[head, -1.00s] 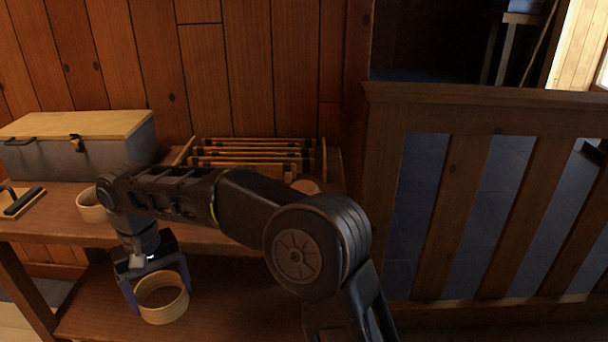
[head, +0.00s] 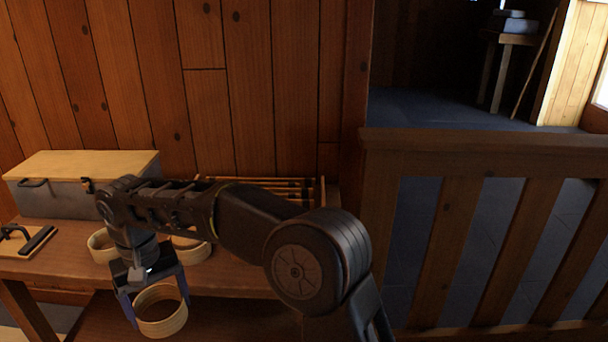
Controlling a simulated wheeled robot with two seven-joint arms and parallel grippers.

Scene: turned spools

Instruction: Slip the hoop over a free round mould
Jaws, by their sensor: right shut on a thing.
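The hoop (head: 160,319) is a pale wooden ring. My right gripper (head: 157,299) is shut on it and holds it in front of the bench's front edge, its open face tilted towards me. Two pale round pieces that look like moulds stand on the bench behind: one (head: 101,247) left of the gripper, one (head: 192,252) right of it. My arm and gripper partly cover both, so I cannot tell whether either bears a hoop. My left gripper is not in view.
A grey box with a pale lid (head: 85,181) stands at the bench's back left. A board with a dark handled tool (head: 27,240) lies in front of it. A slatted wooden rack (head: 265,185) is partly behind my arm. A railing (head: 480,142) stands on the right.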

